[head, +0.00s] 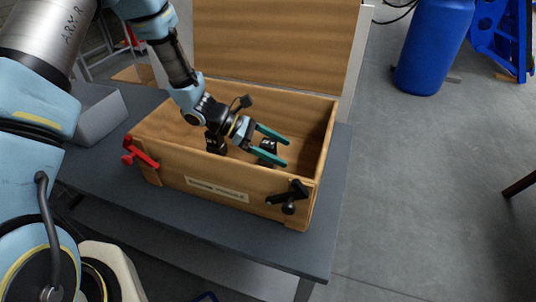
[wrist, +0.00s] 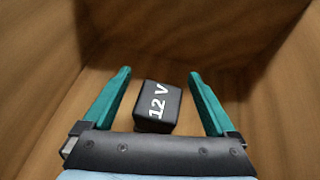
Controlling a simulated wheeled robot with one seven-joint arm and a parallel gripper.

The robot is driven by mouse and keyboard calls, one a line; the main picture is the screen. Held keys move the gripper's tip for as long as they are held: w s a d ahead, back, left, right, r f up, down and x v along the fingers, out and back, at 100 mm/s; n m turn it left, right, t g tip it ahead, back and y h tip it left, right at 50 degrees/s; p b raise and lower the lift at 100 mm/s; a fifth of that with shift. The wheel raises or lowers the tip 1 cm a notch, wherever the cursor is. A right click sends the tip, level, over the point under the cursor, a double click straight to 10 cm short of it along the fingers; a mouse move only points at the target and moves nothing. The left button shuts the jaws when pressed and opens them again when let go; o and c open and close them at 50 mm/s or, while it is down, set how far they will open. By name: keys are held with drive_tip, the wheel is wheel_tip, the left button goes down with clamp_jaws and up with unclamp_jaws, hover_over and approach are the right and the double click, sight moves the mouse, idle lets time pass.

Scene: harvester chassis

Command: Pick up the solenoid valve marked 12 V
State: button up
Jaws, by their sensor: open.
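The solenoid valve marked 12 V (wrist: 157,104) is a small dark block with white lettering on its face. It lies inside an open wooden box (head: 222,182). In the wrist view it sits between the two teal fingers of my gripper (wrist: 160,78), with a gap on each side. In the head view my gripper (head: 286,148) reaches down into the box, its fingers apart around a dark block (head: 268,147) with white marks. A second dark block with white marks (head: 215,146) is in the box to the left, partly hidden by my arm.
The box stands on a grey table (head: 335,190), its lid (head: 275,40) raised at the back. A red clamp (head: 138,152) and a black clamp (head: 289,197) are on its front wall. A grey bin (head: 100,112) is at left. Box walls lie close around my gripper.

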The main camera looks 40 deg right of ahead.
clamp_jaws()
idle(0.7)
idle(0.3)
